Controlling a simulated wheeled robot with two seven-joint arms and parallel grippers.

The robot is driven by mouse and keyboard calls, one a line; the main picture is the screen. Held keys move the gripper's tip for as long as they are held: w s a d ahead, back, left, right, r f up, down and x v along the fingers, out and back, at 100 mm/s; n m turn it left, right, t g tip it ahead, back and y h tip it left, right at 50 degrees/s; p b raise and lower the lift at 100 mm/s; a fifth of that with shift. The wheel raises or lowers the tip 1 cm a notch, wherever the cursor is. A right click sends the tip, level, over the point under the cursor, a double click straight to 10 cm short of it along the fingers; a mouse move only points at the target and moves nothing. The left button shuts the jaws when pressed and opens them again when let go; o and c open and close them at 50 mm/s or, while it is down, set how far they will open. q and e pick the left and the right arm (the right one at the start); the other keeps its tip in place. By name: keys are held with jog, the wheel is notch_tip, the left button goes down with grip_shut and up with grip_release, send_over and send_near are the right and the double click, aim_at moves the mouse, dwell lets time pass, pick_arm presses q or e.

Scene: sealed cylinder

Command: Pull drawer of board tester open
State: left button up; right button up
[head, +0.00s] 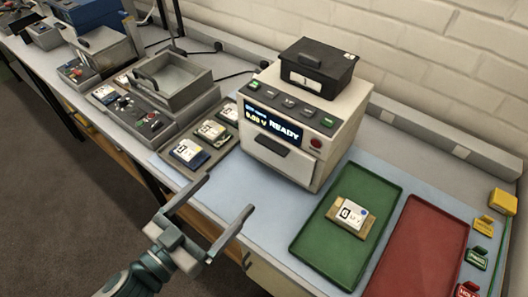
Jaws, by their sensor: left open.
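The board tester (313,126) is a light box with a lit display reading READY, standing on the bench. Its drawer front (274,157) is low on the face, with a dark handle (258,144), and looks closed. My left gripper (229,204) is open and empty, in front of the tester and apart from the handle, nearer the bench's front edge. My right gripper is not in view.
A tray of boards (183,169) lies left of the tester. A green tray (314,238) with one board on a tan block (367,225) and a red tray (424,240) lie to the right. A black bin (326,77) sits on the tester. The blue mat before the tester is clear.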

aim_at(269, 149)
pick_arm(q)
jog(key=p+x, duration=0.5)
jog(key=x, duration=0.9)
jog(key=shift+w+d, duration=0.15)
jog(key=shift+w, duration=0.05)
jog(key=shift+w+d+f+p, duration=0.1)
jog(key=shift+w+d+p, duration=0.2)
jog(key=shift+w+p, duration=0.1)
